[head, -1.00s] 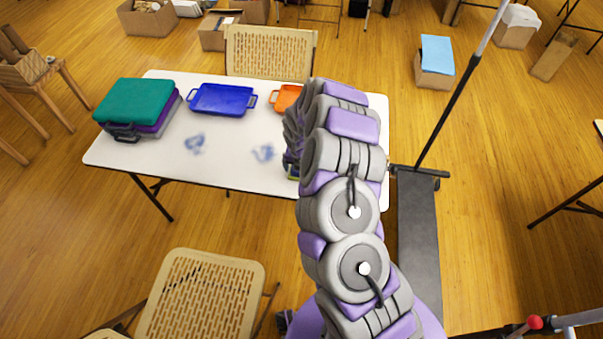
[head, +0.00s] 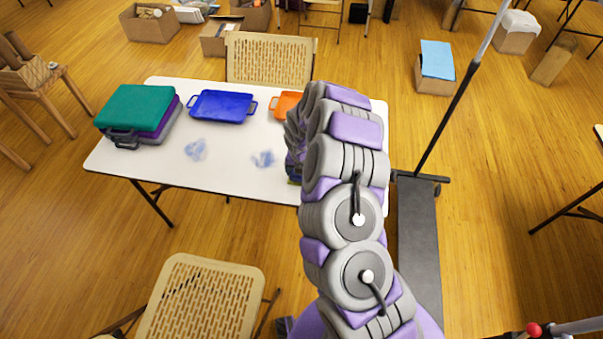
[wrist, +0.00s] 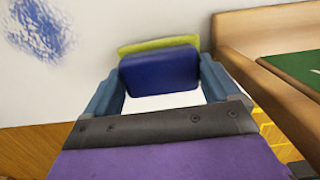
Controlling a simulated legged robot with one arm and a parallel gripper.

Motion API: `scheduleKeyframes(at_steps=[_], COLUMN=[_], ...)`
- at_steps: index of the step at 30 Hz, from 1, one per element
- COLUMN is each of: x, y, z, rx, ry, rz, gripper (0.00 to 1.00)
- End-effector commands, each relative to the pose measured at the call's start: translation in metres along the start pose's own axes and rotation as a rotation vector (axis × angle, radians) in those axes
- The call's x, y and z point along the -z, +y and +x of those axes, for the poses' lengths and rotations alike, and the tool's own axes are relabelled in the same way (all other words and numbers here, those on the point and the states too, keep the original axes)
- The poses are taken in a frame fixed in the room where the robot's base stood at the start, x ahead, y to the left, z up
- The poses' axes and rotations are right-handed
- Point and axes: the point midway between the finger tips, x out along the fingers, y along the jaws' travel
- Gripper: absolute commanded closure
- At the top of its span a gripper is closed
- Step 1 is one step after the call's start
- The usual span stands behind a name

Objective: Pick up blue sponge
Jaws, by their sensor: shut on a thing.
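The blue sponge (wrist: 160,72) is a dark blue block with a yellow-green layer along its far edge. In the wrist view it sits between the two blue-grey fingers of my gripper (wrist: 158,80), which is shut on it. White tabletop shows in the gap between the sponge and the palm. In the head view my arm covers most of my gripper (head: 294,172), low at the right part of the white table (head: 230,165). I cannot tell whether the sponge touches the table.
A blue tray (head: 223,106), a partly hidden orange tray (head: 285,104) and stacked cases with a teal top (head: 139,108) stand on the table. A tan-edged box with a green inside (wrist: 262,75) is close right of my gripper. The table's middle, with blue smudges, is clear.

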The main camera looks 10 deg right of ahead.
Motion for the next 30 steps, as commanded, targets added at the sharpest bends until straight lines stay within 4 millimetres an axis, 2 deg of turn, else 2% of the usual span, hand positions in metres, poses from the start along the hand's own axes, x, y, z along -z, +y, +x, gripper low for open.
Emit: scheduleKeyframes(at_steps=[5,19,24,30], x=[-0.004,0.04,0.049,0.054], y=[0.001,0.109,0.134,0.146], z=[-0.029,-0.04,-0.044,-0.046], rx=[0.0,0.002,0.0,-0.002], ry=[-0.001,-0.001,-0.001,0.0], rz=[0.002,-0.004,-0.001,-0.001], gripper=[0.42,0.42,0.42,0.42])
